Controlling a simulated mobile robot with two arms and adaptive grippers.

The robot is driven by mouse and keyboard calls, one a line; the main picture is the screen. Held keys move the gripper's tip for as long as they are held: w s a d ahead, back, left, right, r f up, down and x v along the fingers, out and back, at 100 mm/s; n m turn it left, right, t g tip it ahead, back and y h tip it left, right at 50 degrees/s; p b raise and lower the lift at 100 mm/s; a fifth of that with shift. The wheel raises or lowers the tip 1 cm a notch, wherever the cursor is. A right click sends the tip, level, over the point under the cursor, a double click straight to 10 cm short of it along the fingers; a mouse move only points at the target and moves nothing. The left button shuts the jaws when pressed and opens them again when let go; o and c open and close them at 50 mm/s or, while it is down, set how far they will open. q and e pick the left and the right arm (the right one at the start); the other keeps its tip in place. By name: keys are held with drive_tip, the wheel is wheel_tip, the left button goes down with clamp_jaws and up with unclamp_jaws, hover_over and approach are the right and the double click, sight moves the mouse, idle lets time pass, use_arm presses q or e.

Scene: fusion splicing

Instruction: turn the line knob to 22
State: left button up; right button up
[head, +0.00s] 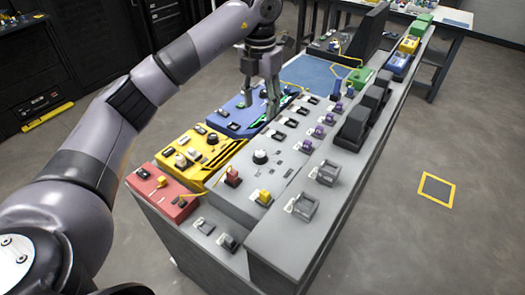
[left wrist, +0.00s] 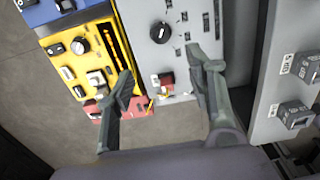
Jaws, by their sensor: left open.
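A dark round knob with a pale top (head: 260,157) stands on the grey panel (head: 283,175). In the left wrist view a dark round knob (left wrist: 161,33) on the grey panel lies just beyond my fingertips. Another dark knob (left wrist: 54,48) is on the yellow module. My left gripper (head: 261,102) is open and empty, pointing down near the blue module and the grey panel's far part. Its two fingers also show in the left wrist view (left wrist: 160,63), apart from the knobs. My right gripper is not seen.
The console carries a red module (head: 162,190), a yellow module (head: 212,150) and a blue module (head: 232,112). A raised grey ledge (head: 318,200) with switches and black blocks runs along the right side. Open floor (head: 450,130) lies to the right.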

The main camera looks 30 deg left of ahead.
sight(260, 153)
use_arm(q)
wheel_tip(260, 153, down, 16)
drive_tip(key=shift+s+f+p, duration=0.1)
drive_tip(key=shift+s+p, duration=0.05)
drive_tip(key=shift+p, duration=1)
drive_tip(key=c, duration=1.2)
drive_tip(key=shift+o, duration=0.2)
drive_tip(key=shift+m+b, duration=1.1)
drive_tip(key=shift+m, duration=0.3)
drive_tip(key=m+b, duration=0.1)
drive_tip(key=m, duration=0.2)
drive_tip(key=shift+b, duration=0.35)
drive_tip(key=shift+m+b, duration=0.45)
drive_tip(key=shift+m, duration=0.45)
